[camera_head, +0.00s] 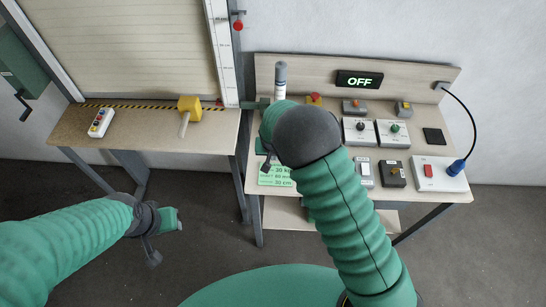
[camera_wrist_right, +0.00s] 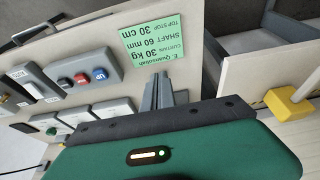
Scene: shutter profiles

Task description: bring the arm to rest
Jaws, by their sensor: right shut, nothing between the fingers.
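My right arm (camera_head: 345,215) reaches up in the head view to the left part of the workbench, its wrist bent to the left. In the right wrist view my right gripper (camera_wrist_right: 162,88) is shut, its grey fingers together with nothing between them, in front of the bench by a green label (camera_wrist_right: 160,40). In the head view the fingers are hard to make out. My left arm (camera_head: 75,235) comes in from the left over the floor. Its hand (camera_head: 168,219) is low, in front of the left table; its fingers are too unclear to judge.
The workbench (camera_head: 440,190) carries several switch boxes, a black pad (camera_head: 434,137), a marker-like cylinder (camera_head: 281,80) and an OFF display (camera_head: 360,80). Floor between is clear.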

